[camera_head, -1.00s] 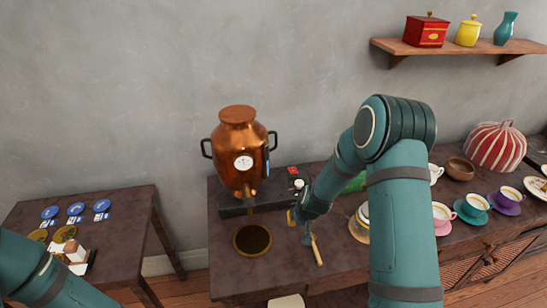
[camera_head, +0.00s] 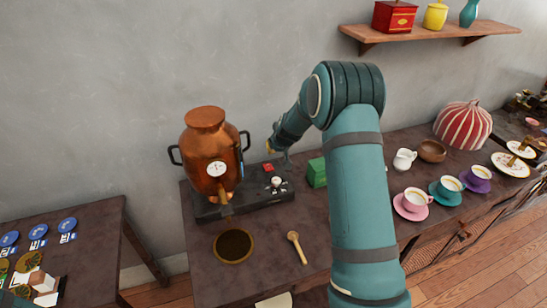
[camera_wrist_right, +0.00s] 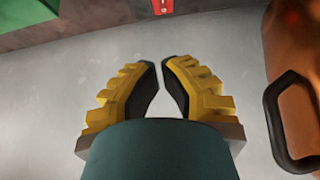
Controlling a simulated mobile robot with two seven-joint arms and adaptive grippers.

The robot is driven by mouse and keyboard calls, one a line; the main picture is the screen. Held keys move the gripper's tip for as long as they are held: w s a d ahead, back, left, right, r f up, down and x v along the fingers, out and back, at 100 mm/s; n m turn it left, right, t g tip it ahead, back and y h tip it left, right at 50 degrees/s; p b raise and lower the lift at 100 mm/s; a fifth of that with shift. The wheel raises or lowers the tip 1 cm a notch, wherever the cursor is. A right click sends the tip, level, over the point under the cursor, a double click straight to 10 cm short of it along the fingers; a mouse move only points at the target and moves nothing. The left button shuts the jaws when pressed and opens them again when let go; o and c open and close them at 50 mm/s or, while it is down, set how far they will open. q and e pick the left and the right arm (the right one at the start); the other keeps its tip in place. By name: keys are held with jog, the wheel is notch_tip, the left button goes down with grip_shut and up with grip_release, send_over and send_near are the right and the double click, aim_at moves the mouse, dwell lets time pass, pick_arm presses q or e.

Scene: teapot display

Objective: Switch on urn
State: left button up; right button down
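The copper urn (camera_head: 210,145) stands upright on the left of a dark base (camera_head: 255,203). The base carries a red switch-like part (camera_head: 268,168) and a white knob (camera_head: 277,181). My right gripper (camera_head: 270,149) is above the back of the base, right of the urn and apart from the red part. In the right wrist view its yellow fingers (camera_wrist_right: 158,68) have their tips almost together, with nothing between them. The red part (camera_wrist_right: 163,6) shows beyond the tips, and the urn (camera_wrist_right: 295,60) with its handle is at the right. My left gripper is out of view.
A green box (camera_head: 316,172) stands close to my right forearm. A wooden spoon (camera_head: 297,247) and a round dark dish (camera_head: 234,245) lie in front of the base. Cups, a white jug (camera_head: 404,158) and a wooden bowl (camera_head: 431,151) stand to the right. A shelf (camera_head: 430,32) hangs above.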

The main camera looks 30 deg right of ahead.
jog(key=b, duration=0.1)
send_over(271, 165)
jog(key=s, duration=0.1)
jog(key=f, duration=0.7)
jog(key=shift+s+a+f, duration=0.2)
jog(key=shift+a+f, duration=0.15)
jog(key=shift+f, duration=0.05)
notch_tip(271, 165, down, 2)
jog(key=shift+s+f, duration=0.15)
jog(key=shift+s+f+b, duration=0.15)
jog(key=shift+f+b, duration=0.2)
jog(key=shift+f, duration=0.45)
